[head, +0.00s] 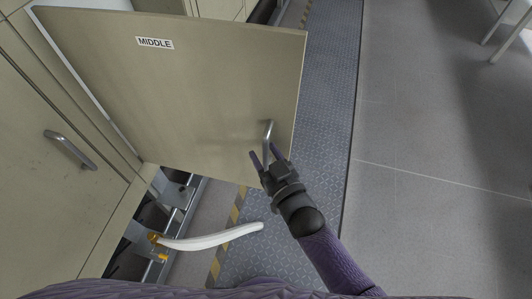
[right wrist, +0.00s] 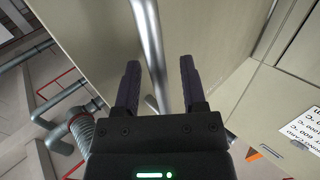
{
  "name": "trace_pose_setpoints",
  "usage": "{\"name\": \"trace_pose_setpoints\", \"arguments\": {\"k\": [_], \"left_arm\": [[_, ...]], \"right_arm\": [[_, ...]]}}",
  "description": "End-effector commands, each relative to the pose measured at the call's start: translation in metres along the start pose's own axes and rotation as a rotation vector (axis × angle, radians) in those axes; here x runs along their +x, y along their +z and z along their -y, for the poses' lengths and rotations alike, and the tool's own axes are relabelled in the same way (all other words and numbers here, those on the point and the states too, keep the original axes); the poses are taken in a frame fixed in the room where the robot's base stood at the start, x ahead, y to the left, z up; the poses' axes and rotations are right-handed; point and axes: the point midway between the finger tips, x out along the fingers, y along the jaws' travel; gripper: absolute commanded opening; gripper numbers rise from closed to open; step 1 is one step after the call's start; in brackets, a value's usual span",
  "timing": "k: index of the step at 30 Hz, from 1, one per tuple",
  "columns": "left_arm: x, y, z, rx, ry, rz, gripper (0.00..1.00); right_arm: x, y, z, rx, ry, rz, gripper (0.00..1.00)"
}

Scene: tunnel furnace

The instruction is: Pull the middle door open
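The middle door (head: 190,80) is a beige panel with a "MIDDLE" label. It stands swung out from the furnace front, with a gap behind its left edge. Its metal bar handle (head: 267,140) is near the free right edge. My right gripper (head: 263,156) is at the lower part of this handle. In the right wrist view, my right gripper (right wrist: 158,85) has its two dark fingers apart, with the handle (right wrist: 148,50) passing between them. Gaps show beside the bar, so the fingers do not look closed on it. My left gripper is not in view.
Another beige door (head: 45,165) with a handle (head: 70,149) is at the left and looks shut. A white curved bar (head: 212,240) sticks out low near metal rails. A patterned floor strip (head: 325,90) and open grey floor (head: 430,130) lie to the right.

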Motion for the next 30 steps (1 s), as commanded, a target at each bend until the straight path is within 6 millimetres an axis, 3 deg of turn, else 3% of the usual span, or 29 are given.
{"name": "trace_pose_setpoints", "arguments": {"k": [8,11,21,30], "left_arm": [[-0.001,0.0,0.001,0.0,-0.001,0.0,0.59],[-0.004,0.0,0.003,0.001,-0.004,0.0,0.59],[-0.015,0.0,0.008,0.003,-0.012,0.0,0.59],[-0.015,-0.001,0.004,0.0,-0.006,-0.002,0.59]], "right_arm": [[-0.003,0.0,0.0,0.0,0.001,0.001,0.53],[-0.015,-0.001,0.0,0.0,0.001,0.002,0.53],[-0.089,0.0,0.0,0.0,0.0,0.002,0.53],[-0.099,0.0,0.0,0.0,0.0,0.0,0.53]]}}
